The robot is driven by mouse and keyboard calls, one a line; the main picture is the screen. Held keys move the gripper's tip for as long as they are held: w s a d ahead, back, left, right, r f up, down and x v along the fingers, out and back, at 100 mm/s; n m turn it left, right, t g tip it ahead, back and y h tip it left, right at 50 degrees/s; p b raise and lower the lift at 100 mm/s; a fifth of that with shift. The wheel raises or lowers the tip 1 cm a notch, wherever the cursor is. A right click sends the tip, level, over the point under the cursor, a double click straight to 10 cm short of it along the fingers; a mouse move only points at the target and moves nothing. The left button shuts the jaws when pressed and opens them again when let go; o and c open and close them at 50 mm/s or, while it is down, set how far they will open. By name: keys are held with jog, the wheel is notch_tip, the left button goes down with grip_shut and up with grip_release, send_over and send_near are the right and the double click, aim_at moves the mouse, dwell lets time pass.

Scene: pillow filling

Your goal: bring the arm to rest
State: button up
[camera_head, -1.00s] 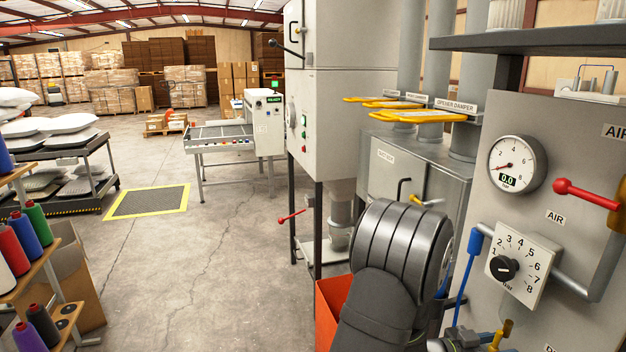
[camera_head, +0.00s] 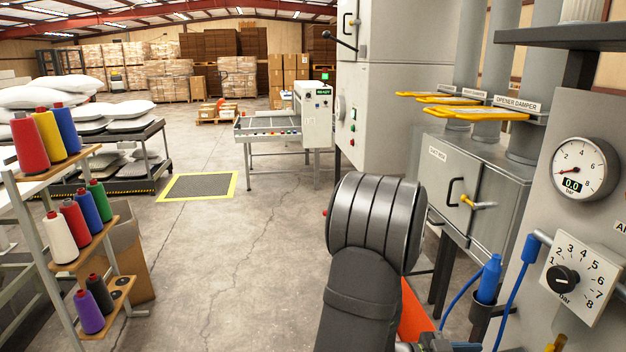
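My arm shows at the lower middle of the head view as a ribbed grey joint (camera_head: 376,222) with a dark link (camera_head: 360,300) running down out of the picture. I see no gripper fingers. Some small dark parts at the bottom edge, right of the link, are too cut off to identify. Nothing held by the arm is visible.
A grey panel with a pressure gauge (camera_head: 584,169) and a numbered dial (camera_head: 582,277) stands close on the right. A blue-handled tool (camera_head: 488,280) sits in a holder beside it. A thread rack (camera_head: 66,267) stands at left. Open concrete floor (camera_head: 230,260) lies between.

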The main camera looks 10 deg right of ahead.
jog(key=w+d+r+m+t+y, duration=0.1)
jog(key=w+d+m+t, duration=0.2)
jog(key=w+m+t, duration=0.1)
jog(key=shift+w+m+y, duration=0.3)
jog(key=shift+w+m, duration=0.2)
jog(key=shift+w, duration=0.5)
